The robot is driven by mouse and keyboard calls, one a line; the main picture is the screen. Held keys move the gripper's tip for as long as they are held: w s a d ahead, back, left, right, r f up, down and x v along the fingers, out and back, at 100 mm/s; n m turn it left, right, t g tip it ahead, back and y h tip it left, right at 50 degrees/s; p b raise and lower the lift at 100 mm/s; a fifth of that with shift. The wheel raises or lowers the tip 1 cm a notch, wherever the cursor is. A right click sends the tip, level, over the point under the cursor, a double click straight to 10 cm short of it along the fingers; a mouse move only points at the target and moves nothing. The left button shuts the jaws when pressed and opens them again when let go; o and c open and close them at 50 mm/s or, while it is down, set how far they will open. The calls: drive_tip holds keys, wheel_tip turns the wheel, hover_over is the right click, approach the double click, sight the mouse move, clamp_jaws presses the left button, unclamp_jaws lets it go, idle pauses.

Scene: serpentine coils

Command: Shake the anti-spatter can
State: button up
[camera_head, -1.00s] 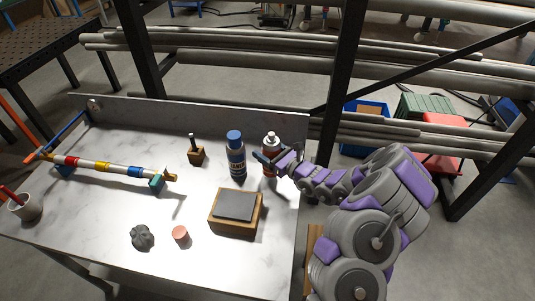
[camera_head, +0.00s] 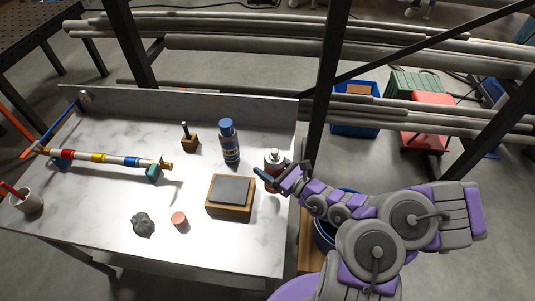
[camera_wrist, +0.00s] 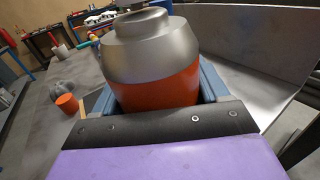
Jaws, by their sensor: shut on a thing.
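A spray can with a silver-grey top and an orange-red body (camera_head: 274,157) is between the jaws of my gripper (camera_head: 272,180), near the right end of the marble bench. In the wrist view the can's silver shoulder (camera_wrist: 150,47) and orange body (camera_wrist: 160,88) fill the space between the blue fingers. The gripper is shut on it; the can looks roughly upright. Its base is hidden, so I cannot tell whether it touches the bench. A blue can with a blue cap (camera_head: 229,142) stands to its left. I cannot read either label clearly.
A wooden block with a grey top (camera_head: 231,191) sits in front of the blue can. A small stamp-like block (camera_head: 189,138), a pink cylinder (camera_head: 179,221), a dark lump (camera_head: 143,224), a striped bar (camera_head: 105,158) and a cup (camera_head: 27,201) are further left.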

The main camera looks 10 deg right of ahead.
sight(276, 157)
drive_tip(key=shift+s+r+p, duration=0.25)
drive_tip(key=shift+s+p, duration=0.1)
drive_tip(key=shift+s, duration=0.05)
drive_tip(key=shift+r+p, duration=0.35)
wheel_tip(276, 157, up, 6)
drive_tip(key=p, duration=0.6)
